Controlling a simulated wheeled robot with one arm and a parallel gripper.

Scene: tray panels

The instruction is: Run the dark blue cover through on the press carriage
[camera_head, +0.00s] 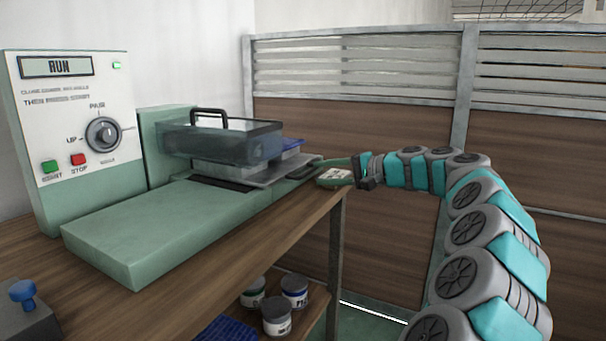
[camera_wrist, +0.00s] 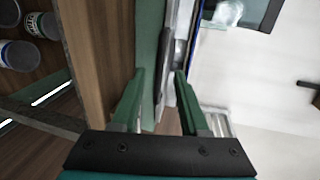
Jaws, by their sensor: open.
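The dark blue cover (camera_head: 291,147) shows as a small blue patch at the right end of the press, partly hidden behind the clear hood. It seems to lie on the grey plate (camera_head: 270,176) of the press carriage. In the wrist view, a thin blue edge (camera_wrist: 196,35) runs beside the grey plate edge (camera_wrist: 174,55). My gripper (camera_head: 310,167) is at the right end of the carriage. Its two green fingers (camera_wrist: 160,74) are apart, with the plate edge showing between and beyond them. I cannot tell whether they touch it.
The press's panel (camera_head: 72,115) reads RUN, with a lit green lamp, a knob, and green and red buttons. The clear hood (camera_head: 222,142) has a black handle. A green bed (camera_head: 150,225) extends to the left. Several tins (camera_head: 277,315) stand on a lower shelf. A partition is behind.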

